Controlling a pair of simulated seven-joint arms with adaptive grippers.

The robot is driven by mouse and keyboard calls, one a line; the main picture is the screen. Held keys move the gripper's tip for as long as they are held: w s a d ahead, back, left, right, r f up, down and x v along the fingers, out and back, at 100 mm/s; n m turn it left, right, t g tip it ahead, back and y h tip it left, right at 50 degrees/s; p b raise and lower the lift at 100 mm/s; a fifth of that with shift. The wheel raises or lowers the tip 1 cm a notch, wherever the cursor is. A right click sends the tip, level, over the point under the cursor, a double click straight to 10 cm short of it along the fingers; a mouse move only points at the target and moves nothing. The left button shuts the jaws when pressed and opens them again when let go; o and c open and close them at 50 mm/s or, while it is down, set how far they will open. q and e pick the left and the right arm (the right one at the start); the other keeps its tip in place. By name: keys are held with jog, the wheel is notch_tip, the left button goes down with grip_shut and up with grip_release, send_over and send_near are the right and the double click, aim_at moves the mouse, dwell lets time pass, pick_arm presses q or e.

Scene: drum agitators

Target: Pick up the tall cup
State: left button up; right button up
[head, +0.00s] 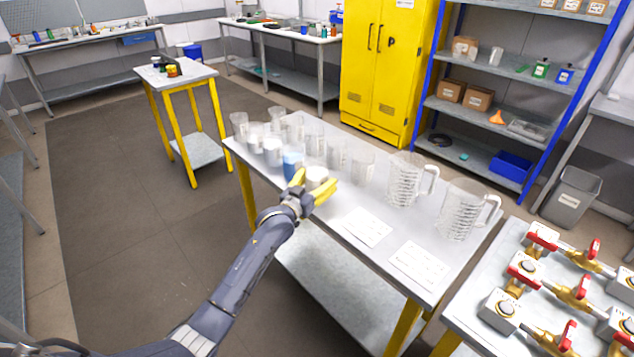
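Several clear cups and beakers stand in rows on the grey table (290,207). A clear cup with blue contents (291,163) stands just beyond my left gripper (318,184). A short cup with whitish contents (317,174) shows at the gap between its yellow fingers. The fingers are spread apart, and I cannot tell whether they touch this cup. Taller clear cups (337,153) stand behind and to the right. I cannot tell which one is the tall cup. My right gripper is not in view.
Two large clear jugs with handles, one nearer the middle (404,180) and one further right (462,210), stand on the table. Two white paper sheets (367,227) lie in front. A bench with red-handled valves (540,237) is at the right. A yellow cabinet (376,70) stands behind.

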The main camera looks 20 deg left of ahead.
pick_arm(q)
jog(key=c, duration=1.2)
jog(key=shift+o, duration=0.2)
jog(key=shift+r, duration=0.25)
notch_tip(320, 180, up, 19)
dwell(1.0)
